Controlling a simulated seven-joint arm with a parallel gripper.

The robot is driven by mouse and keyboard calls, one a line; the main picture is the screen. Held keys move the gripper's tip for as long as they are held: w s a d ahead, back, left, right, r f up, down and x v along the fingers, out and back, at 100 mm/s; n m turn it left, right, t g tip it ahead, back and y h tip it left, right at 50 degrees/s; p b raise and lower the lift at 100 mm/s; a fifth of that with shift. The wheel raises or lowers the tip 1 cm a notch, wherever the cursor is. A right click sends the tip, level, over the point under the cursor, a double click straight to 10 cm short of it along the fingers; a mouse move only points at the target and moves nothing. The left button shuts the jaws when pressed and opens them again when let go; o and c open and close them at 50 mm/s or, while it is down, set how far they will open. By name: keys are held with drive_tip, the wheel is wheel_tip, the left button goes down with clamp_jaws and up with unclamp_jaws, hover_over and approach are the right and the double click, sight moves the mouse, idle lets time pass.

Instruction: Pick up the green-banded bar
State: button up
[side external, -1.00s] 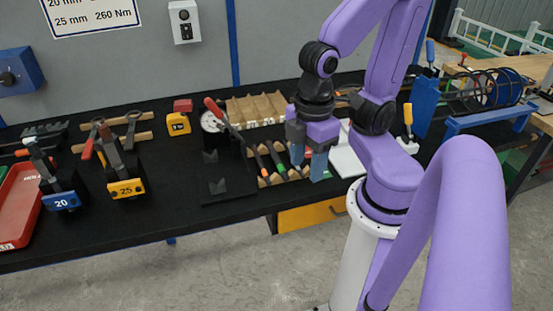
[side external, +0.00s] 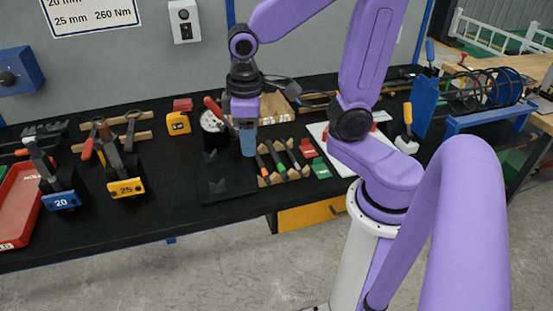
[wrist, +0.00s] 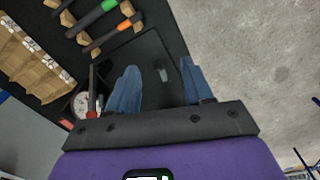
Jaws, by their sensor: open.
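The green-banded bar (side external: 281,167) lies in wooden notched supports on the black bench, the middle one of several dark bars. My gripper (side external: 248,155) points down, to the left of the bars and above the bench. In the wrist view its blue fingers (wrist: 162,85) are apart with nothing between them.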

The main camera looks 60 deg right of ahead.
drive_tip(key=w+d+m, duration=0.3)
drive_tip(key=w+m, duration=0.1)
drive_tip(key=w, duration=0.1)
drive_tip(key=m+g+h, duration=0.1)
drive_tip(key=m+g, duration=0.1)
drive_tip(key=m, duration=0.9)
approach(275, 154)
drive_tip(key=f, duration=0.1)
drive_tip(key=d+f, duration=0.1)
drive_tip(key=f, duration=0.1)
drive_tip(key=shift+s, duration=0.25)
drive_tip(key=shift+s+f, duration=0.15)
drive_tip(key=shift+f, duration=1.2)
drive_tip(key=shift+s+f, duration=0.2)
drive_tip(key=shift+f, duration=1.15)
clamp_jaws()
